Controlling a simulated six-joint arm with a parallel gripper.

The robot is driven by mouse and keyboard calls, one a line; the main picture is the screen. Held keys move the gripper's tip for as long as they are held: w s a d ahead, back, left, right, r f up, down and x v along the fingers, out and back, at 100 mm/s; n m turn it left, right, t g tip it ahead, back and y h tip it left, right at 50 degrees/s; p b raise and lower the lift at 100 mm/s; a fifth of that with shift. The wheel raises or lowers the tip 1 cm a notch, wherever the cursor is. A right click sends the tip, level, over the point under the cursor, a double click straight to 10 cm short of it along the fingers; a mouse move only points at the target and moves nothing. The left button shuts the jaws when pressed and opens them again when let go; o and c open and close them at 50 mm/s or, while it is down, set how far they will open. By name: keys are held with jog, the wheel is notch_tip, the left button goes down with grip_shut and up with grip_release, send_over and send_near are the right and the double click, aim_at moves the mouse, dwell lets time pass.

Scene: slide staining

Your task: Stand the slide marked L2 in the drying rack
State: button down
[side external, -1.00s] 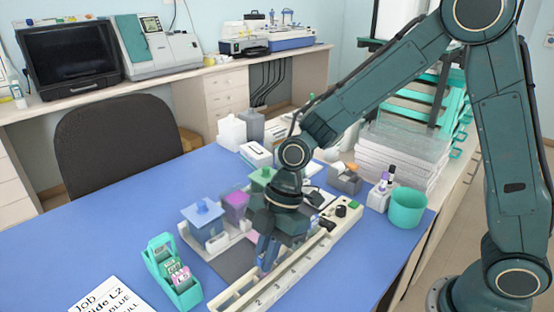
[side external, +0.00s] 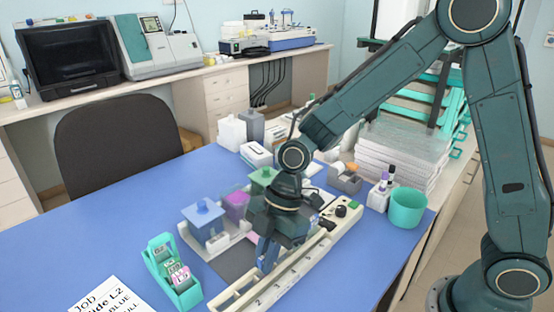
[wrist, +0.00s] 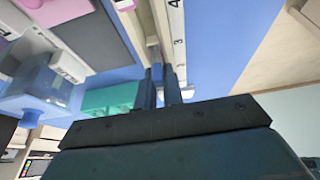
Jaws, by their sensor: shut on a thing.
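My gripper (side external: 267,262) points down at the long cream numbered rack (side external: 300,270), which looks like the drying rack, near its numbered edge. In the wrist view my gripper (wrist: 160,88) has its two fingers close together beside the rack (wrist: 152,30). It is shut on a thin thing that looks like a slide, mostly hidden between the fingers. Its mark cannot be read, and I cannot tell whether it touches the rack. A teal slide holder (side external: 187,293) stands to the left with labelled slides, one with a pink label (side external: 181,275).
A blue-lidded jar (side external: 204,218), a purple jar (side external: 236,205) and a green-lidded jar (side external: 263,177) stand behind the rack. A job card (side external: 110,300) lies at the front left. A teal cup (side external: 407,210) stands at the right. The blue table is clear at the left.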

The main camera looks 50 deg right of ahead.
jog(key=c, duration=1.5)
grip_release()
jog(key=shift+o, duration=0.2)
jog(key=v, duration=1.3)
jog(key=shift+d+r, duration=0.2)
jog(key=shift+r, duration=0.1)
